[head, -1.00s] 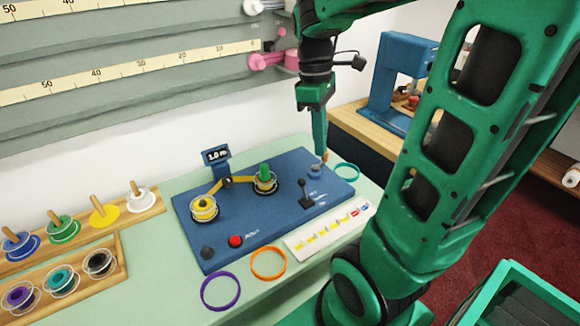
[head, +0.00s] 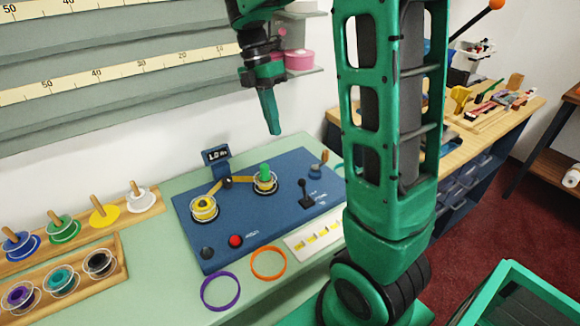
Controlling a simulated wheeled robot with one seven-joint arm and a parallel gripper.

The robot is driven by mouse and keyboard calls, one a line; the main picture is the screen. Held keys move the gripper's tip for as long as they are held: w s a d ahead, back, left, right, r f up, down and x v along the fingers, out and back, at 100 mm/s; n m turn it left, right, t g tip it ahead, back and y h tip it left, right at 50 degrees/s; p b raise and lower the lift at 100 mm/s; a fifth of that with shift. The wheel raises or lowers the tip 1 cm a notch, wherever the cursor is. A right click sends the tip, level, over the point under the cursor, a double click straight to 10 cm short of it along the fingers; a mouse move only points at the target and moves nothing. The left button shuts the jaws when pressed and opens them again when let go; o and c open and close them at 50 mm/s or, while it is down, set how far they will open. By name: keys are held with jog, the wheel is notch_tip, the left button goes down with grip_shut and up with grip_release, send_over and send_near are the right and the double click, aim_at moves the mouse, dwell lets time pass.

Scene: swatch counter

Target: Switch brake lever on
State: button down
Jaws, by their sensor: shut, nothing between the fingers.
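A blue machine panel (head: 232,225) lies on the pale green counter. A small black lever (head: 305,194) stands upright on its right part, beside small white lettering too small to read. This is likely the brake lever, but I cannot read its label. My gripper (head: 275,130) is shut and empty, pointing down in the air above the back edge of the panel, apart from the lever.
Purple (head: 220,291) and orange rings (head: 268,263) lie in front. Spool racks (head: 62,290) stand left.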

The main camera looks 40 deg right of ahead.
jog(key=shift+f, duration=0.1)
send_near(304, 190)
jog(key=w+f, duration=0.2)
jog(key=f, duration=0.1)
jog(key=w+f, duration=0.1)
jog(key=shift+f, duration=0.2)
jog(key=shift+s+d+f, duration=0.15)
jog(key=shift+s, duration=0.45)
jog(key=shift+s, duration=0.1)
jog(key=shift+s+t, duration=0.15)
jog(key=shift+t, duration=0.15)
